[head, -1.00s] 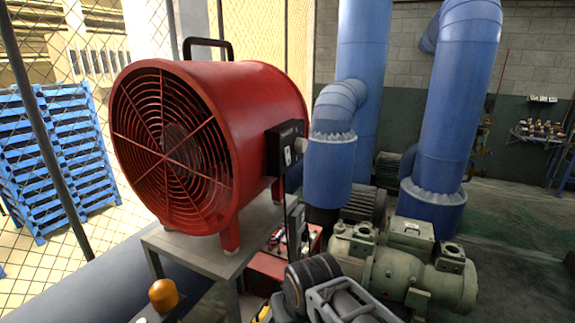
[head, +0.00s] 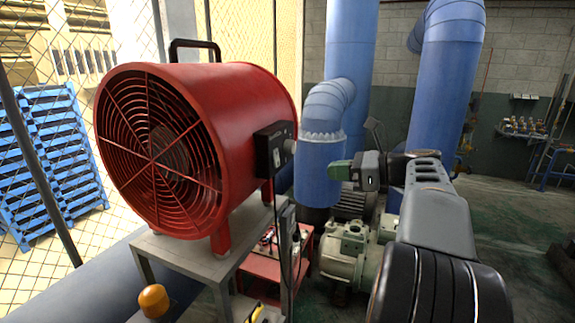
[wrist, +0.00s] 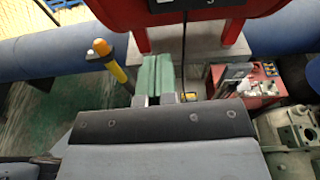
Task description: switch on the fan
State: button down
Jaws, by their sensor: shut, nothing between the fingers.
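The red drum fan (head: 235,100) stands on a grey metal stand (head: 190,258) with its round grille facing left and front. A black control box (head: 266,152) is on its right side, with a small white switch plate (head: 277,158) and a grey knob (head: 290,146). My gripper (head: 340,171) is shut and empty, to the right of the box and apart from it. In the wrist view its green fingers (wrist: 155,75) are together, pointing towards the fan's underside (wrist: 120,14). Part of the control box (wrist: 190,4) shows at the top edge there; its switch face is mostly cut off.
A red cart (head: 262,272) stands below the fan, right of the stand. Blue pipes (head: 320,165) and a pale green pump (head: 350,250) stand behind and below my arm. A cable hangs below the box.

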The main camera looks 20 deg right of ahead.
aim_at(278, 165)
jog(key=shift+s+d+r+m, duration=0.15)
jog(key=shift+d+r+m, duration=0.25)
jog(key=shift+d+r, duration=0.25)
jog(key=shift+f, duration=0.15)
jog(key=p+x, duration=0.1)
jog(key=x, duration=0.3)
jog(key=p+x, duration=0.1)
jog(key=x, duration=0.4)
jog(key=p+x, duration=0.1)
jog(key=x, duration=0.4)
jog(key=shift+r, duration=0.35)
